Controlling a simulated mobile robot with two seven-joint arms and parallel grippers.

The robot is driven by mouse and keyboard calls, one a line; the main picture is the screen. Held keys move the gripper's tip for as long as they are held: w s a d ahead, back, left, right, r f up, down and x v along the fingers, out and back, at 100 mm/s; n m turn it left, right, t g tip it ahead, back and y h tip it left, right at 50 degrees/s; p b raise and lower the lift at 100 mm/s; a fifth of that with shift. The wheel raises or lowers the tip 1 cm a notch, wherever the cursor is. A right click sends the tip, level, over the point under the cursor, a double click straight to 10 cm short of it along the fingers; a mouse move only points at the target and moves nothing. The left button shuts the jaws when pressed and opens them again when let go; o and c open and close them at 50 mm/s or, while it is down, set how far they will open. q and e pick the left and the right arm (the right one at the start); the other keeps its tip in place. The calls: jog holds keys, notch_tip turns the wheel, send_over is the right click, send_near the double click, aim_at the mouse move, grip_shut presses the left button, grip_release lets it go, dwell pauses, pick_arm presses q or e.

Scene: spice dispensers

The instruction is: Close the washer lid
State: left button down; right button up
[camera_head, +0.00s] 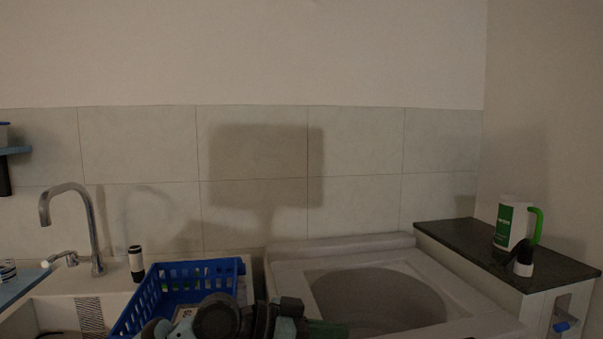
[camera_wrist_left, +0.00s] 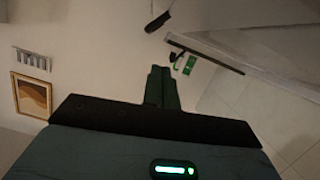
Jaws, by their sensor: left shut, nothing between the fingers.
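The washer (camera_head: 460,300) stands right of centre in the head view. Its pale top lies flat, with a large round grey area (camera_head: 375,298) in it; I cannot tell whether this is a window in the lid or the drum opening. No raised lid shows. My left gripper (camera_head: 328,328) is at the bottom edge, in front of the washer's left front part, low in the picture. Its fingers also show in the left wrist view (camera_wrist_left: 161,88), shut together with nothing between them. My right gripper is not in view.
A blue basket (camera_head: 195,272) stands left of the washer, beside my left arm. A sink tap (camera_head: 90,230) is farther left. A dark counter (camera_head: 480,250) at right holds a white and green jug (camera_head: 510,222) and a small black-and-white bottle (camera_head: 523,262). A tiled wall is behind.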

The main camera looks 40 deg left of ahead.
pick_arm(q)
jog(key=shift+s+f+b, duration=0.1)
jog(key=shift+f+b, duration=0.25)
jog(key=shift+f, duration=0.45)
jog(key=shift+d, duration=0.1)
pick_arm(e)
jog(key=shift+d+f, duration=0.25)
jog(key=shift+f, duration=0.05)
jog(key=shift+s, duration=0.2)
pick_arm(q)
jog(key=shift+r, duration=0.1)
jog(key=shift+r+p, duration=0.6)
jog(key=shift+p, duration=0.05)
jog(key=s+a+r, duration=0.5)
jog(key=s+a, duration=0.1)
jog(key=s, duration=0.1)
jog(key=shift+s+a+p, duration=0.15)
jog(key=shift+a+p, duration=0.1)
jog(key=shift+p, duration=0.2)
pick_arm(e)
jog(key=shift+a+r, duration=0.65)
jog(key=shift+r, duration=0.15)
